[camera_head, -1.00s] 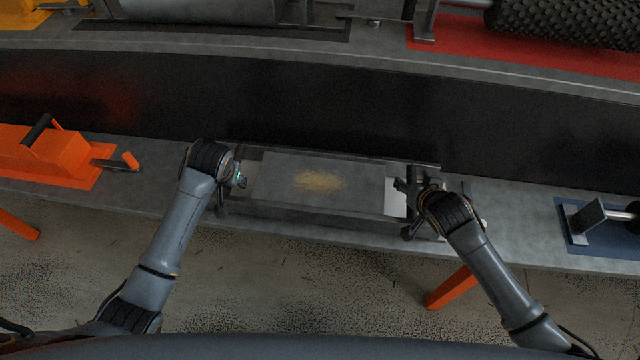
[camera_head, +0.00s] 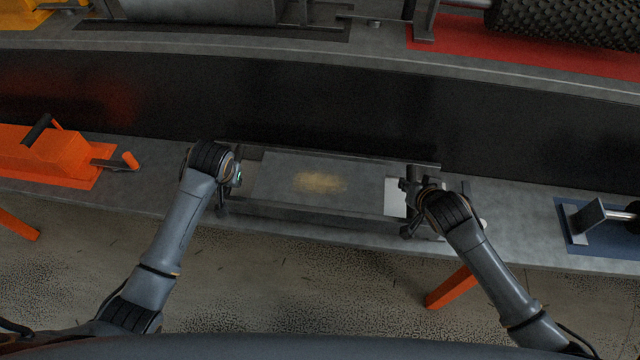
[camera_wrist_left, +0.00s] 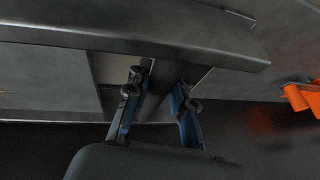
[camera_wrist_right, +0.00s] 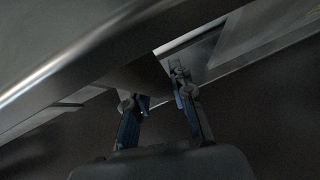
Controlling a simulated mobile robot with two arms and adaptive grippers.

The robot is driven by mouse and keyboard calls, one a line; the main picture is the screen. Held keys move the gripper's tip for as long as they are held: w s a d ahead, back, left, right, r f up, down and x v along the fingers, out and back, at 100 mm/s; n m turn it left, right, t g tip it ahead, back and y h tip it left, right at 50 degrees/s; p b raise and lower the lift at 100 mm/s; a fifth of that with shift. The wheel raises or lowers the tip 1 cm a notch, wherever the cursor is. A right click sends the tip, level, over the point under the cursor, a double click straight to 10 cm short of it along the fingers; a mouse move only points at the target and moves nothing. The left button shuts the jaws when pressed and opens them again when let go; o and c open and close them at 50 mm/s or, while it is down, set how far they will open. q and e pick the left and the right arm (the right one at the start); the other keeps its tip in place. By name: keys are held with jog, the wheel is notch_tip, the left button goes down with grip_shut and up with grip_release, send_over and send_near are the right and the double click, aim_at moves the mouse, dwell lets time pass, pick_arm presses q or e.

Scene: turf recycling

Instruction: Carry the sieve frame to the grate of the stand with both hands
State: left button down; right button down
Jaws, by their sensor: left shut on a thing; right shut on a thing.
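The sieve frame (camera_head: 290,212) is a long grey metal frame at the middle of the near bench in the head view. A flat grey panel with a tan, grainy patch (camera_head: 320,181) shows inside its outline; I cannot tell whether that panel is part of the frame or lies below it. My left gripper (camera_wrist_left: 158,95) is shut on the frame's left end. My right gripper (camera_wrist_right: 160,95) is shut on its right end. The fingers are largely hidden in the head view. I cannot make out the grate of the stand for certain.
An orange machine (camera_head: 50,155) with a handle stands on the bench at left. A blue plate (camera_head: 590,235) with a metal fixture lies at right. A dark belt (camera_head: 300,100) runs behind the bench, with a roller (camera_head: 570,20) beyond. The bench between frame and blue plate is mostly clear.

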pick_arm(q)
jog(key=shift+w+r, duration=0.15)
jog(key=shift+r, duration=0.1)
pick_arm(e)
jog(key=shift+w+r, duration=0.15)
jog(key=shift+r, duration=0.1)
